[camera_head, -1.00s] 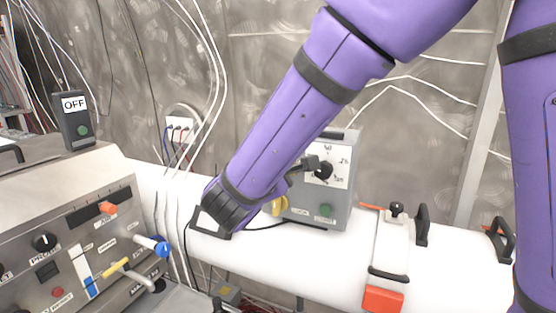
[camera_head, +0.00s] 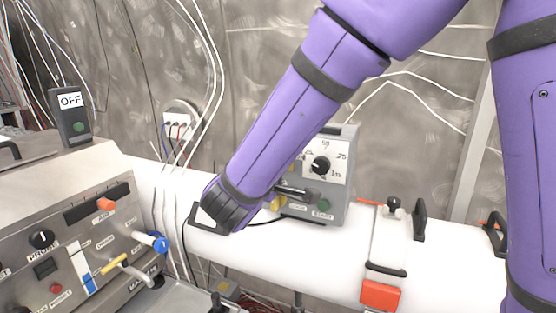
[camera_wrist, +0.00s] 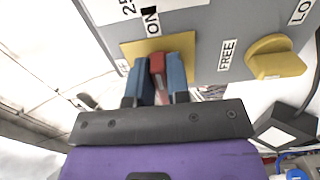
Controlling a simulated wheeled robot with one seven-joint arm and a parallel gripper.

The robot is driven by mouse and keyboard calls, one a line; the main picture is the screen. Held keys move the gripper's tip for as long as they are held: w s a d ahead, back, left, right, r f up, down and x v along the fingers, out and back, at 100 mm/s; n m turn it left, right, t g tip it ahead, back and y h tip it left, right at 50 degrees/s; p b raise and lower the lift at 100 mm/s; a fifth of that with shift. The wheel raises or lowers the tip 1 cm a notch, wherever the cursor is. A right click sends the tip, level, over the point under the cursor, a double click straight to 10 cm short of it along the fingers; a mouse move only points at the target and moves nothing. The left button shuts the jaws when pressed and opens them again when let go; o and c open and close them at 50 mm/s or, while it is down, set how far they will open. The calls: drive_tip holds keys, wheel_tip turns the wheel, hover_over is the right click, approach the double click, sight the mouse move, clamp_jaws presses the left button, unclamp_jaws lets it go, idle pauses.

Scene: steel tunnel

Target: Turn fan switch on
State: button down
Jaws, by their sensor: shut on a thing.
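The grey control box (camera_head: 338,205) stands on the white pipe behind my forearm. In the wrist view its face (camera_wrist: 205,40) carries a yellow plate (camera_wrist: 130,48) with an "ON" label above it. A red switch lever (camera_wrist: 157,66) sticks out from this plate. My gripper (camera_wrist: 160,70) has its two blue fingers on either side of the red lever, shut on it. In the head view my gripper (camera_head: 300,193) is at the lower front of the box, below the dial (camera_head: 320,165). The lever itself is hidden there.
A yellow knob (camera_wrist: 275,57) between "FREE" and "LO..." labels sits right of the lever in the wrist view.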

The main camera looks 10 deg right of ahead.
drive_tip(key=shift+f, duration=0.1)
idle(0.3)
drive_tip(key=c, duration=1.1)
unclamp_jaws()
drive_tip(key=v, duration=1.1)
drive_tip(key=shift+d, duration=0.1)
